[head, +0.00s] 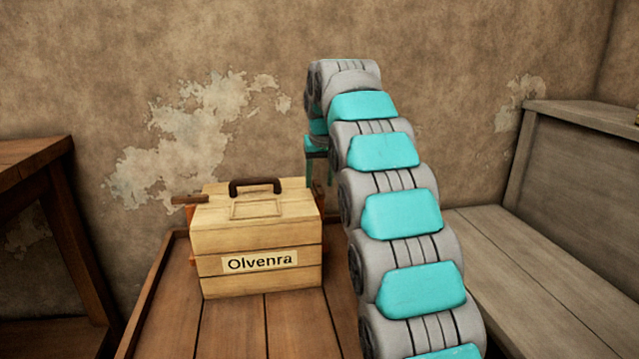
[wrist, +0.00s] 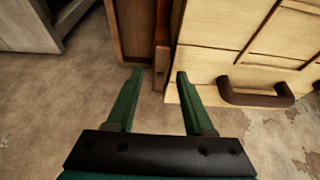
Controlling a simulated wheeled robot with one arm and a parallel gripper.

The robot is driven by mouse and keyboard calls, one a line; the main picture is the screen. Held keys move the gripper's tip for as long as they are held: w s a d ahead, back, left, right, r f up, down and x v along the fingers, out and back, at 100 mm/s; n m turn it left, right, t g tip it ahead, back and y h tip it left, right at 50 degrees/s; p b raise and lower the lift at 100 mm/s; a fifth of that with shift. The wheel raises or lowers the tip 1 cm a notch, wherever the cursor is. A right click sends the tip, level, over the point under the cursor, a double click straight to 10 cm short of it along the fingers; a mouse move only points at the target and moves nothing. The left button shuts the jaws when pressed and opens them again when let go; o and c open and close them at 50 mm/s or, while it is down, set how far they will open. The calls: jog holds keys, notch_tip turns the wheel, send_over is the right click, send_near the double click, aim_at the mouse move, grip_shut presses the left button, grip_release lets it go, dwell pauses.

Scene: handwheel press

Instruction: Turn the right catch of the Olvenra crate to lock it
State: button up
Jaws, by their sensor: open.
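The Olvenra crate (head: 262,285) is a pale wooden box with a dark handle on its lid, standing on a plank table. Its right catch is a reddish-brown bar in the wrist view (wrist: 162,45), along the crate's side; in the head view my arm mostly hides that side. My gripper (wrist: 161,74) has two green fingers, spread apart and empty. The catch's end shows between the fingertips; I cannot tell how far below them it lies. In the head view my gripper (head: 318,170) is above the crate's right rear, partly hidden by my arm.
The left catch (head: 188,200) sticks out sideways from the crate's top left. The crate handle (wrist: 258,95) is close to the right finger in the wrist view. A wall stands behind the table. A grey bench (head: 530,260) is at right and a brown table (head: 30,150) at left.

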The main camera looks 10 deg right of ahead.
jog(key=shift+w+f, duration=0.2)
jog(key=shift+f, duration=0.45)
jog(key=shift+c, duration=0.4)
grip_shut()
